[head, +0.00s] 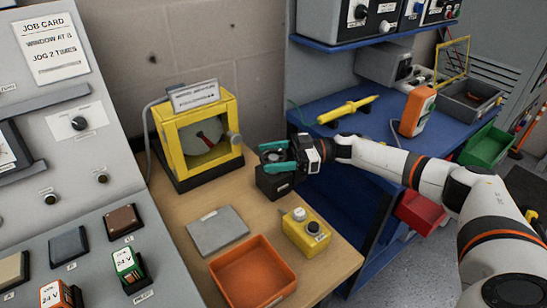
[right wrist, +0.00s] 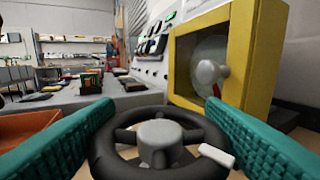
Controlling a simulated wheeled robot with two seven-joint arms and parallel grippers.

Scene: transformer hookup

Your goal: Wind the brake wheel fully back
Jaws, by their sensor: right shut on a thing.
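The brake wheel (right wrist: 158,137) is a black spoked handwheel with a grey hub and a small pale knob on the right of its rim. In the head view it sits on a small black box (head: 275,184) at the table's right edge, mostly hidden by my gripper. My right gripper (head: 272,157) is shut on the wheel, with one teal finger on each side of the rim. In the right wrist view both fingers flank the wheel. My left gripper is not in view.
A yellow-framed box (head: 196,142) with a round disc stands behind, left of the gripper. A grey plate (head: 217,231), an orange tray (head: 252,276) and a yellow button box (head: 305,234) lie in front. A blue shelf (head: 340,118) is to the right, the control panel left.

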